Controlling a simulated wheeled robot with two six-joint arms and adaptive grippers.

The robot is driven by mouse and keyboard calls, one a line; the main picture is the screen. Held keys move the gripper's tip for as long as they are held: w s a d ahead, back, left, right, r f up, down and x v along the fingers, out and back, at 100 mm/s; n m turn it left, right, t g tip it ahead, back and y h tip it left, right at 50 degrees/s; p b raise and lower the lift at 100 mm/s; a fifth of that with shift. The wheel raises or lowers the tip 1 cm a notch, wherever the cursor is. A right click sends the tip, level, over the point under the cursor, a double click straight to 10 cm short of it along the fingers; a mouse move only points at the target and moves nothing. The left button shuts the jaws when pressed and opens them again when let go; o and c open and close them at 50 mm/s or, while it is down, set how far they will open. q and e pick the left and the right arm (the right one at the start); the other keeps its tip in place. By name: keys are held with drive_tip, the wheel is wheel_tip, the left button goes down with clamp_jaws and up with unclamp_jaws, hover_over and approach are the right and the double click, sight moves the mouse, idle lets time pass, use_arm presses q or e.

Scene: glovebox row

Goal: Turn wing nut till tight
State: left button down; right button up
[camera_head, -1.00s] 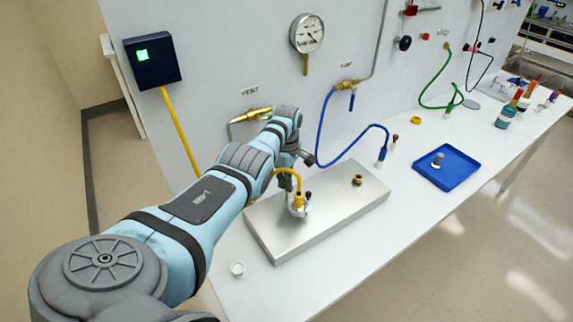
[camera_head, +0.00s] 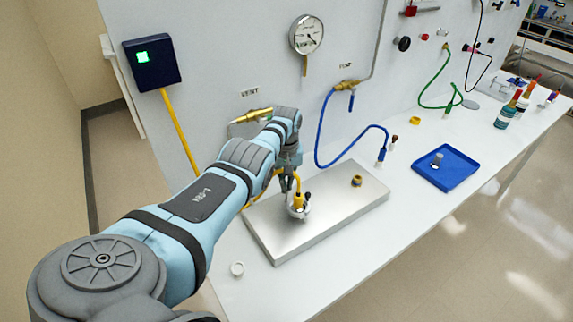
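A round silver clamp (camera_head: 298,211) sits around a yellow hose fitting (camera_head: 298,199) on the left part of the metal plate (camera_head: 345,212). A small dark knob-like piece (camera_head: 308,196), possibly the wing nut, stands at the clamp's right side. My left gripper (camera_head: 289,186) points down just behind and left of the fitting, close to the clamp. Its fingers are small and partly hidden by the fitting and hose, so I cannot tell how far they are open or whether they touch anything. My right gripper is not in view.
A brass port (camera_head: 357,181) stands on the plate's right half. A blue hose (camera_head: 320,140) hangs behind it. A blue tray (camera_head: 462,166) with a grey piece is to the right. The front right bench is clear.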

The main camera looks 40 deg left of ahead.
use_arm(q)
drive_tip(key=m, duration=0.6)
drive_tip(key=shift+s+d+f, duration=0.15)
drive_tip(key=shift+s+f, duration=0.05)
drive_tip(key=m, duration=0.6)
idle(0.4)
drive_tip(key=c, duration=1.8)
unclamp_jaws()
drive_tip(key=shift+r, duration=0.1)
drive_tip(key=shift+w, duration=0.1)
